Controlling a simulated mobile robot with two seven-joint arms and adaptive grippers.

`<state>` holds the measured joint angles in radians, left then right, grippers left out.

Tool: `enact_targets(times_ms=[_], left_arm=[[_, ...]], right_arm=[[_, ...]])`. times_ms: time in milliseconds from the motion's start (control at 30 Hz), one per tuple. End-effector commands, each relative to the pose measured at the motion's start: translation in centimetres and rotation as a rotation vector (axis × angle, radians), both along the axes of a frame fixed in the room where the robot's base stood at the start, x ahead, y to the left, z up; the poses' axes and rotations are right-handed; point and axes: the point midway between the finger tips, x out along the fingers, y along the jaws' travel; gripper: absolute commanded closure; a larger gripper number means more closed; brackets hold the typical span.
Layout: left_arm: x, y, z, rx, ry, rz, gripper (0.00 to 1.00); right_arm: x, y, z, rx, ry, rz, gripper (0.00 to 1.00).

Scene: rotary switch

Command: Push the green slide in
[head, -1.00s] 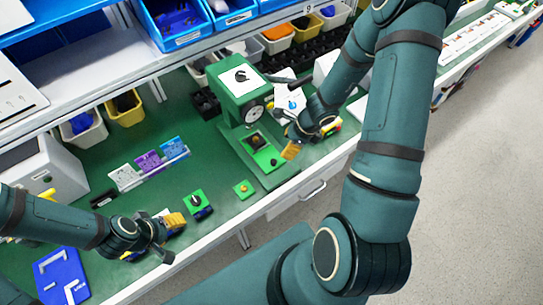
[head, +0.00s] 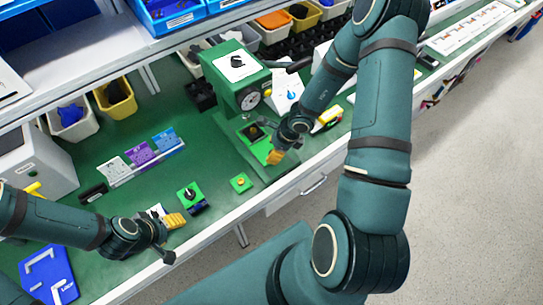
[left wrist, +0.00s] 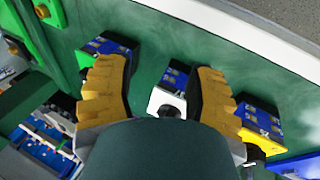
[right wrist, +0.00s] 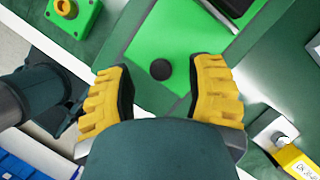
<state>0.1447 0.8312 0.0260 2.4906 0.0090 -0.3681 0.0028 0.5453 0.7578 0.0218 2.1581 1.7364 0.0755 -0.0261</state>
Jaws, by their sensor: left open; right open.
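The green slide (head: 262,149) is a bright green plate at the foot of the green press-like machine (head: 238,78). In the right wrist view the slide (right wrist: 145,52) shows a round black knob (right wrist: 161,69) on it. My right gripper (right wrist: 162,92) is open, with the knob between and just ahead of its yellow fingertips; I cannot tell whether they touch the slide. In the head view the right gripper (head: 275,156) covers the slide's near end. My left gripper (head: 174,220) is open near the bench's front edge, away from the slide.
A green switch box (head: 190,195) and a small green button box (head: 241,182) stand left of the machine. In the left wrist view a white switch box (left wrist: 167,102) lies between the left fingers. A yellow box (head: 328,119) stands right of the right gripper.

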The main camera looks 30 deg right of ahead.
Motion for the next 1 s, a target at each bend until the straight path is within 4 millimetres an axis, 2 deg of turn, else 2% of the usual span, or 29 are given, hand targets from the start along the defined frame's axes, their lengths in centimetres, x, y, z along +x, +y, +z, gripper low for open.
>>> enact_targets(times_ms=[33,200,567,600,733,767,1000], left_arm=[[0.0,0.0,-0.8,0.001,0.0,0.0,0.46],[0.0,-0.1,-1.6,0.003,0.001,0.001,0.46],[0.0,-0.1,-1.6,0.003,0.001,0.0,0.46],[0.0,-0.1,-1.6,0.003,0.001,0.0,0.46],[0.0,-0.1,-1.6,0.003,0.001,0.0,0.46],[0.0,-0.1,-1.6,0.003,0.001,0.0,0.46],[0.0,-0.1,-1.7,0.003,0.001,0.0,0.46]], right_arm=[[0.1,0.2,-0.9,0.0,0.001,0.001,0.46],[0.5,0.5,-1.8,-0.001,0.0,0.001,0.46],[0.6,0.6,-1.9,-0.001,0.0,0.0,0.46],[0.6,0.6,-1.9,-0.001,0.0,0.0,0.5],[0.6,0.6,-1.9,-0.001,0.0,0.0,0.96],[0.6,0.6,-1.9,-0.001,0.0,0.0,1.0],[0.5,0.6,-2.0,-0.001,0.001,0.0,1.0]])
